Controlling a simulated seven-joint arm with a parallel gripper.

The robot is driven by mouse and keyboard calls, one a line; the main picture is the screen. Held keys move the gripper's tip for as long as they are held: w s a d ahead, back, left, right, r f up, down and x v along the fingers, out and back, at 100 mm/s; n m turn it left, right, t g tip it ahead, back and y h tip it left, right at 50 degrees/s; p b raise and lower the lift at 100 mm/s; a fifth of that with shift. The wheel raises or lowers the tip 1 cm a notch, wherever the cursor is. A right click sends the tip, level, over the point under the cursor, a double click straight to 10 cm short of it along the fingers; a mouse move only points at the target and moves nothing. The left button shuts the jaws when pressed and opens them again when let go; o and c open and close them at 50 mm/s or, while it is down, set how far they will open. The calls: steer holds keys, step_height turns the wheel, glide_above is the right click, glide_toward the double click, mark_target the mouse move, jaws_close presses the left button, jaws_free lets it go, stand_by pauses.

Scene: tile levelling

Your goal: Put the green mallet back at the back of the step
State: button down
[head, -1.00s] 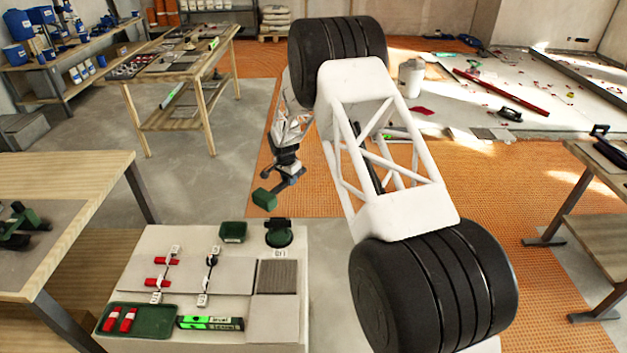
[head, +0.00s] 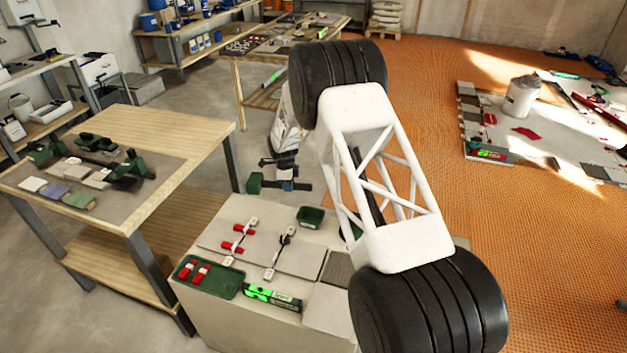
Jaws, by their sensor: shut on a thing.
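My gripper (head: 287,181) is shut on the green mallet (head: 255,184), holding it by its dark handle. The mallet's green head points left in the picture and the handle lies roughly level. The mallet appears in the air just beyond the back edge of the pale step (head: 245,318); its exact height is hard to judge. The step carries grey tiles (head: 225,236) with red and white clips, a green tray (head: 231,291) with red pieces, a green level (head: 272,297) and a small dark green box (head: 311,216). My arm hides the step's right side.
Another bench (head: 235,56) stands farther back. Orange matting (head: 430,100) covers the floor at right, with a white bucket (head: 522,96) on the tiled area.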

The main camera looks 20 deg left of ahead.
steer(key=m, duration=0.2)
glide_above(269, 213)
steer(key=shift+f, duration=0.5)
steer(key=shift+f, duration=0.2)
steer(key=shift+w+f, duration=0.1)
steer(key=shift+f, duration=2.65)
steer(key=shift+f, duration=1.5)
steer(key=c, duration=0.6)
jaws_free()
steer(key=shift+o, duration=0.2)
steer(key=shift+r, duration=0.1)
step_height(269, 213, up, 8)
